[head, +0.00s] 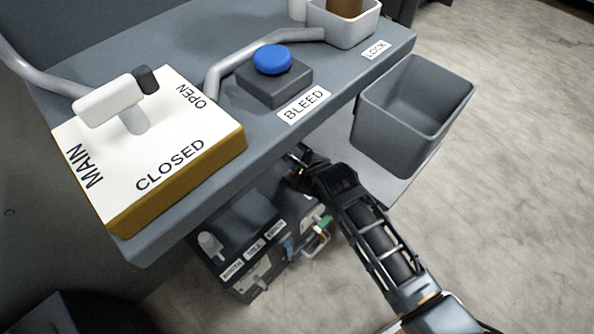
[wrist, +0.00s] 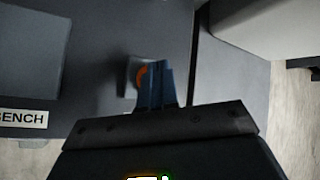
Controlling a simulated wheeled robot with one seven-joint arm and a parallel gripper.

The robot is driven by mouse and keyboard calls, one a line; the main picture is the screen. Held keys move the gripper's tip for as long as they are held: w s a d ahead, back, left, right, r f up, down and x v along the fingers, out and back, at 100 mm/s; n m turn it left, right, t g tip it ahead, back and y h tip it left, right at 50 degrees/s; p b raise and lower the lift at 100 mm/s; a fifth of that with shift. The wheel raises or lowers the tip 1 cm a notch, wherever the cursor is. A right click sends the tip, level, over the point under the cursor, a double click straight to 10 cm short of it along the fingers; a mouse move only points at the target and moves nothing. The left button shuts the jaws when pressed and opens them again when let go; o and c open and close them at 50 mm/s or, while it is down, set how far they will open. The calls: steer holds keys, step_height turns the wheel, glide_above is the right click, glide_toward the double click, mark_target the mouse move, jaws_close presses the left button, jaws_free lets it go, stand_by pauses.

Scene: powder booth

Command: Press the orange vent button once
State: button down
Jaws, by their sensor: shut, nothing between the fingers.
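The orange button (wrist: 141,77) shows in the wrist view as a curved sliver on a small grey square base (wrist: 131,85). My gripper's blue-dark fingers (wrist: 157,82) are shut and empty and cover the right part of the button. I cannot tell whether the fingertips touch it. In the head view my gripper (head: 296,160) is low, beside the front edge of the shelf, and I cannot make out the orange button there.
The shelf (head: 352,91) bears a blue button (head: 272,60) on a block labelled BLEED and a white MAIN valve handle (head: 110,99). A grey bin (head: 398,135) hangs to the right of my arm. Labelled boxes (head: 245,255) stand below. A BENCH label (wrist: 22,119) shows in the wrist view.

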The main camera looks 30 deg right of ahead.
steer(key=shift+f+b, duration=0.3)
steer(key=shift+f, duration=0.2)
stand_by(0.8)
steer(key=shift+r, duration=0.15)
steer(key=shift+r+p, duration=0.75)
steer(key=shift+p, duration=0.25)
step_height(320, 180, up, 5)
steer(key=p, duration=0.5)
steer(key=shift+r, duration=0.1)
stand_by(0.6)
